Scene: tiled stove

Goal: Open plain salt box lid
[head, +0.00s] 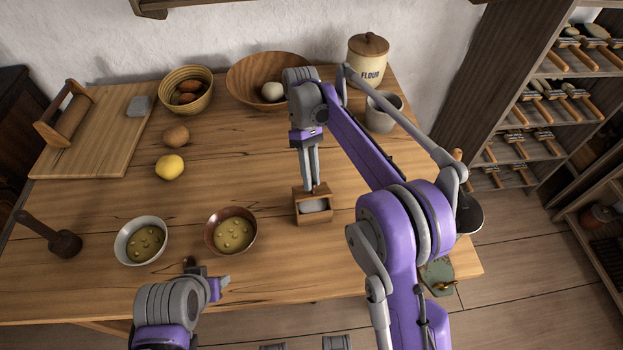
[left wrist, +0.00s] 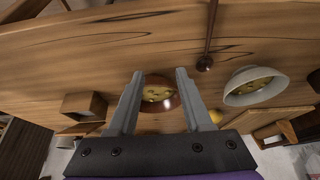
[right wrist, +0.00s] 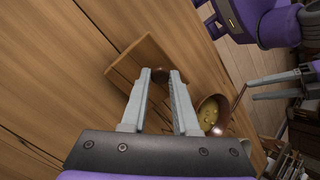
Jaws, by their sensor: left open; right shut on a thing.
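The plain wooden salt box (head: 314,214) stands on the table right of the copper bowl. Its opening shows a pale grey inside, and the lid (head: 301,191) appears raised at the back; its exact angle is unclear. My right gripper (head: 314,188) reaches down from above and is shut on the lid's small dark knob. In the right wrist view the knob (right wrist: 160,75) sits between the fingertips, with the lid's wooden panel (right wrist: 137,60) beside it. The box also shows in the left wrist view (left wrist: 84,104). My left gripper (head: 208,270) is open and empty near the table's front edge.
A copper bowl (head: 231,247) and a white bowl (head: 128,258) stand near the left gripper. A lemon (head: 170,167), a cutting board (head: 99,125), a flour jar (head: 367,63) and a grey cup (head: 379,122) lie farther back.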

